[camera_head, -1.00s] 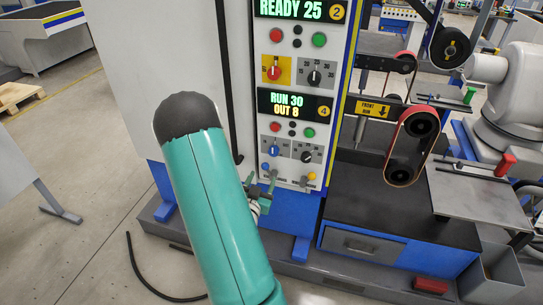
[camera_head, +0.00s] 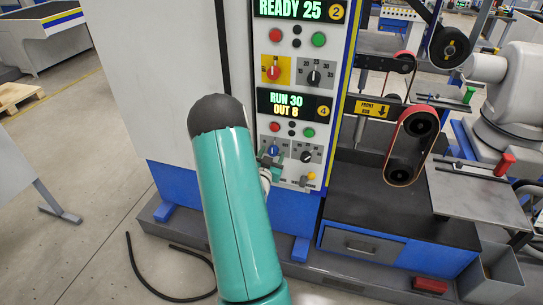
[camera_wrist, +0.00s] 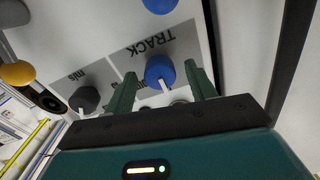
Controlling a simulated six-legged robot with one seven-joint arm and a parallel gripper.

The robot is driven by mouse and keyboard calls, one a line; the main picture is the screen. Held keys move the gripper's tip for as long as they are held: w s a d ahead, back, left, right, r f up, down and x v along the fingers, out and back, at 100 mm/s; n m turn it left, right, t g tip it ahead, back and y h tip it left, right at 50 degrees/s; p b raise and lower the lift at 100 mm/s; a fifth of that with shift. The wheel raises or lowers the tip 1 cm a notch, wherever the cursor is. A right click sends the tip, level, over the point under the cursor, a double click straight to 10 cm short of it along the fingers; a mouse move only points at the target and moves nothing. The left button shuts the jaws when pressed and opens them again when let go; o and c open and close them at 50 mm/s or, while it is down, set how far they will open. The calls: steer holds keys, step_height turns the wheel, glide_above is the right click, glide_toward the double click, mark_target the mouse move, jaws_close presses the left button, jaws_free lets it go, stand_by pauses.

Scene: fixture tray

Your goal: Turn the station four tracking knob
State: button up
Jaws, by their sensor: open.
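The blue tracking knob (camera_head: 272,150) is on the station four panel, under the display reading RUN 30 OUT 8. In the wrist view the same knob (camera_wrist: 160,73) has a white pointer and sits by the upside-down word TRACK. My gripper (camera_head: 270,161) is at the panel just below the knob in the head view, partly hidden by my arm. In the wrist view my green fingers (camera_wrist: 160,80) are apart, one on each side of the knob, with gaps visible. I cannot tell how deep they reach.
A black knob (camera_head: 306,156) is to the right of the blue one. A red button (camera_head: 275,127) and a green button (camera_head: 308,132) are above. A yellow knob (camera_head: 311,176) is below right. Station two's controls, with a red knob (camera_head: 273,73), are higher up.

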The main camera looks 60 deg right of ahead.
steer(key=shift+c, duration=0.5)
steer(key=c, duration=0.9)
steer(key=shift+w+a+n, duration=0.1)
steer(key=shift+n, duration=1.9)
steer(key=o, duration=1)
steer(key=s+a, duration=0.2)
steer(key=a, duration=1.1)
steer(key=shift+s+a, duration=0.25)
steer(key=shift+s, duration=0.1)
